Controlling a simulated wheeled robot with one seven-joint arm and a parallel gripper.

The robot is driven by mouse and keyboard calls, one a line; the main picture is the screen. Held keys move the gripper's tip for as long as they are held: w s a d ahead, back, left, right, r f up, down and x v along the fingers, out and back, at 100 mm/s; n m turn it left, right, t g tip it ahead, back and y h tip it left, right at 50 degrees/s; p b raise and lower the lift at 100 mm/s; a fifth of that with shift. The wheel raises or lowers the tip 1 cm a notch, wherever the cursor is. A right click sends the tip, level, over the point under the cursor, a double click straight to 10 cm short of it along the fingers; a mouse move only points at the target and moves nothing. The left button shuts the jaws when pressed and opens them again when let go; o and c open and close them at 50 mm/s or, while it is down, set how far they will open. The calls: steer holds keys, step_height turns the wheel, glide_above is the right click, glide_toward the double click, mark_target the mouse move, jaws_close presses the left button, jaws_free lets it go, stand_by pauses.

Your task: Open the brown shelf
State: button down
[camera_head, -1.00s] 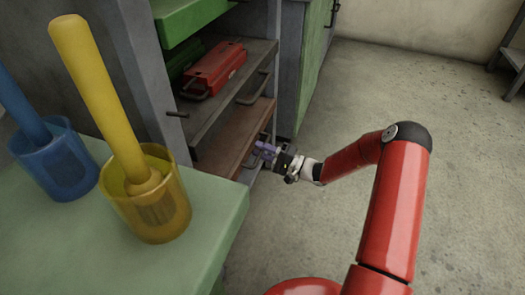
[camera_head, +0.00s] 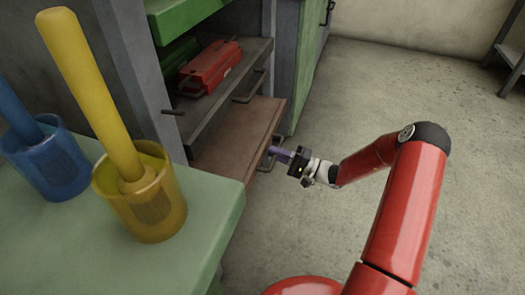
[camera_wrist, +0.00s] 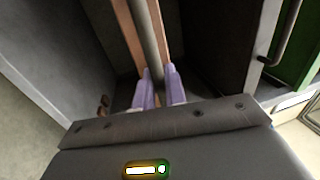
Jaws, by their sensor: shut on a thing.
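The brown shelf (camera_head: 238,138) is the lower sliding shelf in the grey cabinet, and it sticks out past the shelf above it. Its dark handle (camera_head: 268,153) is on the front edge. My gripper (camera_head: 279,154) is at this handle, with its purple fingers shut on it. In the wrist view the two purple fingers (camera_wrist: 159,90) are on either side of the handle bar (camera_wrist: 148,40), with the brown shelf edge (camera_wrist: 126,30) behind. The exact contact at the fingertips is partly hidden.
A grey shelf (camera_head: 218,100) with a red toolbox (camera_head: 210,66) is above the brown one. A green shelf (camera_head: 185,18) is higher. A green table (camera_head: 205,205) with yellow (camera_head: 140,205) and blue (camera_head: 50,165) cups stands front left. The floor to the right is clear.

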steer(key=r+b+v, duration=0.1)
steer(key=r+v, duration=0.2)
steer(key=v, duration=1.4)
steer(key=shift+s+d+b, duration=0.35)
steer(key=shift+d, duration=0.15)
steer(key=shift+r, duration=0.15)
steer(key=c, duration=1.5)
jaws_free()
steer(key=shift+c, duration=0.2)
steer(key=v, duration=0.8)
